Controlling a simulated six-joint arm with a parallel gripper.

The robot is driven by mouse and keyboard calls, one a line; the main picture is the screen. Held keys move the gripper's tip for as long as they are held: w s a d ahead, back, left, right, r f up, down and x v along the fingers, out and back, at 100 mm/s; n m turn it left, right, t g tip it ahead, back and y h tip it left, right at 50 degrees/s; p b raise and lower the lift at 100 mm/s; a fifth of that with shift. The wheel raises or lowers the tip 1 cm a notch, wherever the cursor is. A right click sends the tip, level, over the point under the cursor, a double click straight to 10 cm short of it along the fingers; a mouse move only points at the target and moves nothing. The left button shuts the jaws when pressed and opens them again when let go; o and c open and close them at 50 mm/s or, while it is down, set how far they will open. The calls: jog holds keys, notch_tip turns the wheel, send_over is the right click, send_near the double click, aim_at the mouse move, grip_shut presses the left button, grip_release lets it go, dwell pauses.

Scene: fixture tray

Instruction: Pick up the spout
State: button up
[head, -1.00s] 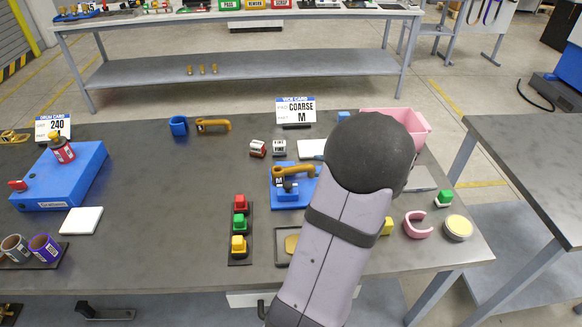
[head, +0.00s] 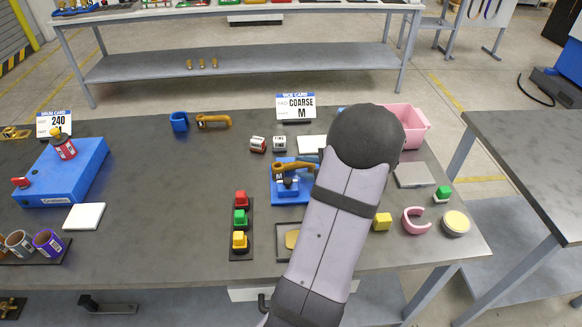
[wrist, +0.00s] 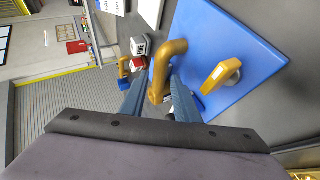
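A mustard bent spout (head: 293,168) lies on the blue fixture (head: 310,190) near the middle of the table. In the wrist view this spout (wrist: 178,48) arches up from the blue plate, and its rounded near end lies between the two blue-grey fingers of my gripper (wrist: 160,84). The fingers look apart, with a gap on each side of the spout; contact cannot be made out. In the head view my arm hides most of my gripper. A second mustard spout-like piece (head: 213,121) lies by a blue ring (head: 179,122) at the back.
A yellow lever-like part (wrist: 222,72) stands on the blue plate. Small labelled blocks (head: 258,144) and a card sign (head: 296,106) stand behind. A pink bin (head: 408,118) is at the back right, and a block rack (head: 240,255) is at the front left.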

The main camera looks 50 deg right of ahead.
aim_at(299, 165)
jog(key=shift+x, duration=1.65)
jog(key=shift+c, duration=0.6)
grip_shut()
jog(key=shift+r, duration=0.1)
jog(key=shift+d+r, duration=0.1)
jog(key=shift+r, duration=0.35)
notch_tip(299, 165, up, 9)
